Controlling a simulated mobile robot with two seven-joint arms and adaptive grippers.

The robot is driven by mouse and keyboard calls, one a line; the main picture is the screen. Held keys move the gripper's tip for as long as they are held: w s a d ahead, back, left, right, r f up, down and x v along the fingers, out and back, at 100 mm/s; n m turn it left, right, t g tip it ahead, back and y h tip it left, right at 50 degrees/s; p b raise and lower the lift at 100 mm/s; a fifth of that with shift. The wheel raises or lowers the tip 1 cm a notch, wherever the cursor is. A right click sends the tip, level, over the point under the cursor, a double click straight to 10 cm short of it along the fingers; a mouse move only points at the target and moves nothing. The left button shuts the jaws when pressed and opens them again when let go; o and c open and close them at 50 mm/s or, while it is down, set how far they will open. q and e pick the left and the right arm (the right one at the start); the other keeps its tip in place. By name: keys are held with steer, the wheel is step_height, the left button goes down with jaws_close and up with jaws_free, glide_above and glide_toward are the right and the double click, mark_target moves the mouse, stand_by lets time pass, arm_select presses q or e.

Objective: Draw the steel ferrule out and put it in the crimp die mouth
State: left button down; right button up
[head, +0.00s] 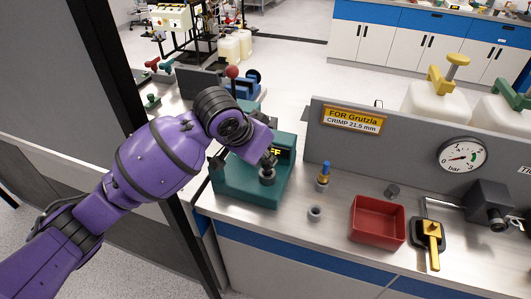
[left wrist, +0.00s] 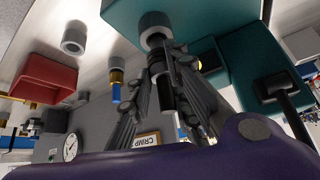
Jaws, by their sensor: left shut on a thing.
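My left gripper (head: 268,160) points down over the teal crimp press (head: 232,183). In the left wrist view the gripper (left wrist: 161,66) is shut on the steel ferrule (left wrist: 155,41), a grey cylinder mostly hidden by the fingers. The ferrule's end is at the light grey round die mouth (left wrist: 151,20) on the teal base, which also shows in the head view (head: 267,180). I cannot tell whether it is inside the mouth or just above it. An open grey collar (head: 315,213) stands empty on the bench. My right gripper is not in view.
A blue-topped brass piece (head: 324,172) stands in another collar right of the press. A grey panel with a gauge (head: 462,156) rises behind.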

arm_select(q)
steer(key=shift+f, duration=1.15)
steer(key=c, duration=1.5)
jaws_free()
steer(key=shift+c, duration=0.2)
